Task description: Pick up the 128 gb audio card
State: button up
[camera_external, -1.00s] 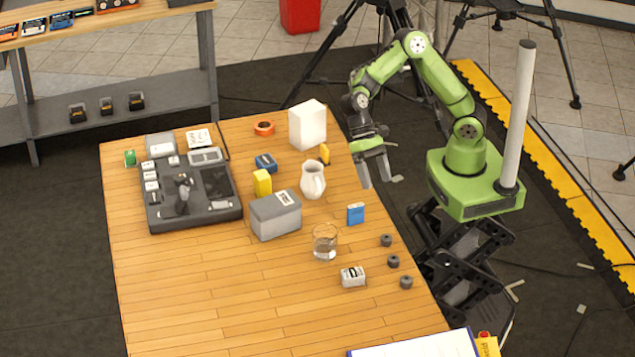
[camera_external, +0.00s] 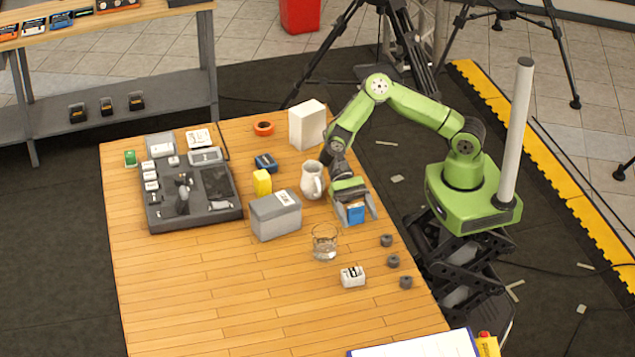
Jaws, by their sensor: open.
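A small upright blue box (camera_external: 355,214) stands on the wooden table near its right edge. Its print is too small to read, so I cannot confirm that it is the 128 gb audio card. My gripper (camera_external: 357,219) is open and low over the table, with one finger to each side of the blue box. I cannot tell whether a finger touches it. The gripper body hides the box's top. A small green item (camera_external: 130,158) stands at the table's far left; its label is also unreadable.
A white jug (camera_external: 312,180) stands close left of my gripper, with a white box (camera_external: 307,125) behind it. A glass (camera_external: 325,242), a grey case (camera_external: 275,215) and several dark knobs (camera_external: 386,240) are nearby. The table's front left is clear.

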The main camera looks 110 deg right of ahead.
jog(key=shift+a+f, duration=0.15)
jog(key=shift+a, duration=0.15)
jog(key=shift+d, duration=0.1)
jog(key=c, duration=1)
jog(key=shift+c, duration=0.2)
